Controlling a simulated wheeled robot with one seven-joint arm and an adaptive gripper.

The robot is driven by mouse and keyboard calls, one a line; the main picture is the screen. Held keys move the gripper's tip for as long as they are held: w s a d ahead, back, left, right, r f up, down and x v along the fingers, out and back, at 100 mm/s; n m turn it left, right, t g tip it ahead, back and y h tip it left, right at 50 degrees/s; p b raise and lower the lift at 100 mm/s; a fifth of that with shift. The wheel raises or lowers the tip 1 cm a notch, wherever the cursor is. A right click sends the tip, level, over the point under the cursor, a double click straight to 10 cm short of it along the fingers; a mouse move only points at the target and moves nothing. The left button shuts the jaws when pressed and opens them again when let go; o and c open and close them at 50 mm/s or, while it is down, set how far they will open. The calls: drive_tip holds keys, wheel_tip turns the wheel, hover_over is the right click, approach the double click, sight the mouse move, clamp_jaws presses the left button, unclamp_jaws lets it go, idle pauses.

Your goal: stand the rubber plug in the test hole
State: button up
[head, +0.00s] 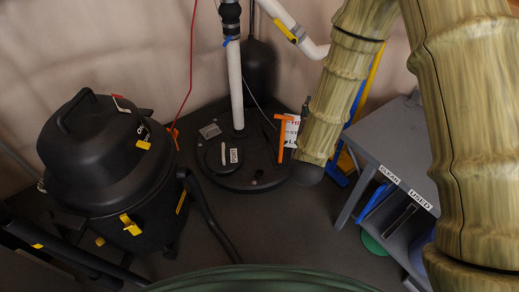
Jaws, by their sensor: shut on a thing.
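My gripper (308,175) shows only as a dark grey rounded end at the tip of my arm, just right of the round black base. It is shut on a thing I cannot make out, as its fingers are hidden. I cannot pick out the rubber plug for certain. The round black base (215,173) stands on the floor with a white pipe (236,88) rising from it. A label reading PORT (233,156) sits on its top beside a short white piece (223,152). Small dark holes (258,172) show near its front right; I cannot tell which is the test hole.
An orange T-shaped piece (282,140) stands at the base's right edge. A black vacuum (110,165) stands left, its hose (210,215) near the base. A grey bench (395,150) marked CLEAN and USED stands right. Dark floor in front of the base is clear.

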drive_tip(key=w+a+f+n+y+b, duration=0.3)
drive_tip(key=w+a+f+y+b, duration=0.1)
drive_tip(key=f, duration=0.9)
drive_tip(key=w+a+f+n+g+y+b, duration=0.1)
drive_tip(key=w+a+f+n+y+b, duration=0.2)
drive_tip(key=f, duration=0.9)
drive_tip(key=w+a+f+n+g+y+b, duration=0.1)
drive_tip(key=w+a+f+n+y+b, duration=0.2)
drive_tip(key=a+f, duration=0.7)
drive_tip(key=shift+w+f+n+y+b, duration=0.4)
drive_tip(key=shift+w+f+y+b, duration=0.8)
drive_tip(key=shift+f+y+b, duration=1.05)
drive_tip(key=shift+s+r+b, duration=0.1)
drive_tip(key=shift+r+b, duration=0.2)
drive_tip(key=shift+r, duration=0.2)
drive_tip(key=shift+f+b, duration=1.15)
drive_tip(key=shift+f, duration=1.35)
drive_tip(key=shift+p, duration=0.75)
drive_tip(key=shift+f+b, duration=0.6)
drive_tip(key=shift+f, duration=0.9)
drive_tip(key=o, duration=1.1)
